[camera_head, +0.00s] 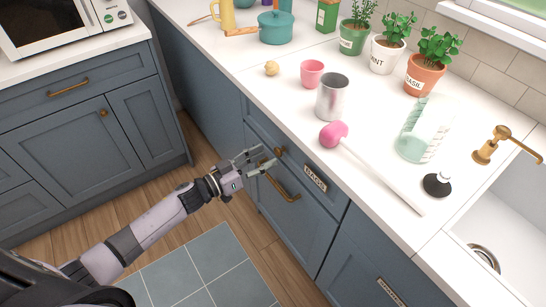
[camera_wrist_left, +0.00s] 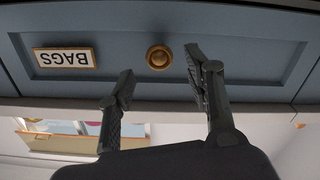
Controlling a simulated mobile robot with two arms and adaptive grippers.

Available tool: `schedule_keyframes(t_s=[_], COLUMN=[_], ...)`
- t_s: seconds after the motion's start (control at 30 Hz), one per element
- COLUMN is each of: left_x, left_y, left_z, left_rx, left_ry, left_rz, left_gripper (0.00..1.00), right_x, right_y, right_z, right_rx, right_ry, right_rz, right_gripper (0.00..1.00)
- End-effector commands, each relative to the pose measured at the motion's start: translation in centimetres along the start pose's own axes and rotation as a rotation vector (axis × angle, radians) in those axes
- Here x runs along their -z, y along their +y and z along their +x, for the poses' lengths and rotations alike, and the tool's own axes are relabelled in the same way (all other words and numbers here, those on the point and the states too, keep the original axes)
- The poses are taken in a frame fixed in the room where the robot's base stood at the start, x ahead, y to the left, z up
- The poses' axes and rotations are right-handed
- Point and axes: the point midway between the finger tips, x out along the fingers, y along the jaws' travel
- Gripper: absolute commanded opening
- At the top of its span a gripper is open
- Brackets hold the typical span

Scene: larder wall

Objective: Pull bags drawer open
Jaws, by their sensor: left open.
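The bags drawer (camera_head: 297,160) is a blue-grey front under the white counter, and it looks shut. Its brass-framed BAGS label (camera_head: 315,177) sits to the right of a round brass knob (camera_head: 280,150). My left gripper (camera_head: 266,157) is open in front of the drawer, with its fingers pointing toward the knob. In the left wrist view, which is upside down, the knob (camera_wrist_left: 159,57) shows between the two spread fingertips, and the BAGS label (camera_wrist_left: 64,57) is to the left. I cannot tell if a finger touches the knob. My right gripper is out of view.
A brass bar handle (camera_head: 281,186) is on the front below the drawer. The counter above holds a pink cup (camera_head: 312,73), a metal canister (camera_head: 332,95), a pink-headed plunger (camera_head: 334,134) and potted herbs.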

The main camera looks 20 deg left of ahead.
Motion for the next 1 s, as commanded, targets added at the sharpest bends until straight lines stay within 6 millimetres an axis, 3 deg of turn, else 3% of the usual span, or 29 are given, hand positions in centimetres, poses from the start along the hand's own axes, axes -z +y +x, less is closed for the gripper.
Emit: schedule_keyframes(t_s=[0.2,0.6,1.0], left_x=[-0.1,0.0,0.0], left_y=[-0.1,0.0,0.0], left_z=[3.0,3.8,3.8], left_rx=[0.0,0.0,0.001], left_ry=[0.001,-0.001,-0.001], left_rz=[0.0,0.0,0.0], left_gripper=[0.47,0.47,0.21], right_x=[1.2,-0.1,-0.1], right_y=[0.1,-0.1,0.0], right_z=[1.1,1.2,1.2], right_rx=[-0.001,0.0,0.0], right_ry=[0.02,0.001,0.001], right_rz=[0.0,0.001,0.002], right_gripper=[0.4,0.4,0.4])
